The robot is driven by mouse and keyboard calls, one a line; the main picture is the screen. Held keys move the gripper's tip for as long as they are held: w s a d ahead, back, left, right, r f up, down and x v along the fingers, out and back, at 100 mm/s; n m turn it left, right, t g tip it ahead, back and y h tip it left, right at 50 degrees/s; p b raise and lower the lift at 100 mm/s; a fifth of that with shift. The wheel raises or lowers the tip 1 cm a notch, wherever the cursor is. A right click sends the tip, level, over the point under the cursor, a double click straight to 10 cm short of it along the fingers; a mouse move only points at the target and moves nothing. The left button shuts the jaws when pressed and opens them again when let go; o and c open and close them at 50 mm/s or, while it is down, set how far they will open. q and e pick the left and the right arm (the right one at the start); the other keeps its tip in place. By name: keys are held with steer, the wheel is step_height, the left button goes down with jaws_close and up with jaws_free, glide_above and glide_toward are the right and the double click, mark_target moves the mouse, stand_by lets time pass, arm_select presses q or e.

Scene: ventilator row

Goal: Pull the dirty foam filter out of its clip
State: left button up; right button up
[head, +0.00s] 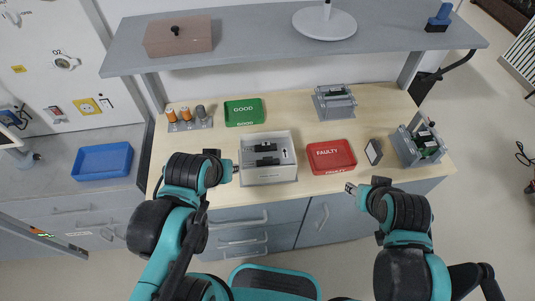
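A pale open-topped ventilator housing (269,174) stands on the bench in the middle of the head view. Dark parts (267,148) sit inside it; I cannot tell which is the foam filter or its clip. A dark panel with a light frame (374,151) stands tilted on the bench to the right. My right gripper (349,187) is in front of the bench, below the red tray. The finger gap of both is too small to read.
A green GOOD tray (244,121) lies behind the housing and a red FAULTY tray (331,169) to its right. Grey units with boards stand at the back (335,115) and right (427,158). A shelf (240,48) overhangs the rear.

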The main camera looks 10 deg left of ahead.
arm_select(q)
step_height(320, 180, up, 3)
steer(key=w+d+n+g+p, duration=0.2)
steer(key=w+n+p, duration=0.1)
steer(key=n, duration=0.2)
steer(key=n+g+p, duration=0.4)
steer(key=n+p, duration=0.1)
steer(key=n, duration=0.8)
glide_toward(268, 158)
steer(key=shift+w+a+f, duration=0.15)
steer(key=shift+f, duration=0.1)
steer(key=shift+f+n+g, duration=0.2)
steer(key=shift+n+g, duration=0.1)
steer(key=shift+n, duration=0.4)
steer(key=shift+w+d+f, duration=0.1)
steer(key=shift+d+f, duration=0.15)
step_height(268, 158, down, 8)
steer(key=shift+r+b, duration=0.2)
steer(key=shift+b, duration=0.6)
jaws_close()
